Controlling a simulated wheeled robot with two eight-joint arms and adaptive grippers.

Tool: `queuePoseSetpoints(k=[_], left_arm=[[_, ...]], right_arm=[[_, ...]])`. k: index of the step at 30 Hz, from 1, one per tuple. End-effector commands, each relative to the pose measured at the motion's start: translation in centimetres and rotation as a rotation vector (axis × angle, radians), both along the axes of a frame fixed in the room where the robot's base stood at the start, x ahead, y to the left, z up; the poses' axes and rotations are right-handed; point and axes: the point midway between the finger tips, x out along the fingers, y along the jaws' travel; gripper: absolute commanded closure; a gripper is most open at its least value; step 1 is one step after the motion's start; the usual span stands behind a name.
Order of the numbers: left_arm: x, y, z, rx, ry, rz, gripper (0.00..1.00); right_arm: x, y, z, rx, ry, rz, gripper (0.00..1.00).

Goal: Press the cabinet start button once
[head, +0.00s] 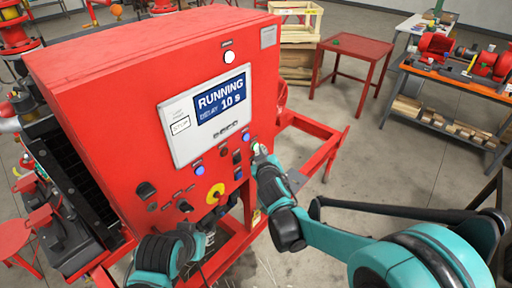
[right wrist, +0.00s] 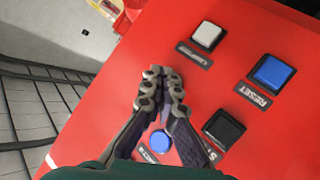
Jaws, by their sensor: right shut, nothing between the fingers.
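The red cabinet (head: 150,110) fills the middle of the head view. Its display (head: 222,95) reads RUNNING, with a 10 s delay. My right gripper (head: 260,153) is shut and empty at the panel's lower right buttons. In the right wrist view its closed fingertips (right wrist: 158,72) lie over bare red panel; contact cannot be told. Around them are a white button (right wrist: 208,35), a blue RESET button (right wrist: 272,72), a black button (right wrist: 224,130) whose label is partly hidden, and a blue round part (right wrist: 160,141). My left gripper (head: 175,252) is low before the cabinet, its fingers unclear.
A red table (head: 358,48), wooden crates (head: 297,22) and an orange-topped bench (head: 450,75) stand behind. Grey floor between them is clear.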

Motion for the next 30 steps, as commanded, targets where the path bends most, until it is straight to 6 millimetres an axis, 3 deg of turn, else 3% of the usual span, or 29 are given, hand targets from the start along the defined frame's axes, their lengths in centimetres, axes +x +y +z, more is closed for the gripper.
queuePoseSetpoints(k=[17,30], left_arm=[[0.0,0.0,-0.1,0.000,0.000,0.000,0.69],[0.0,0.0,-0.1,0.000,0.000,0.000,0.69]], right_arm=[[-0.8,-1.2,0.0,0.000,0.000,-0.001,1.00],[-3.2,-4.5,0.0,-0.002,0.000,-0.002,1.00]])
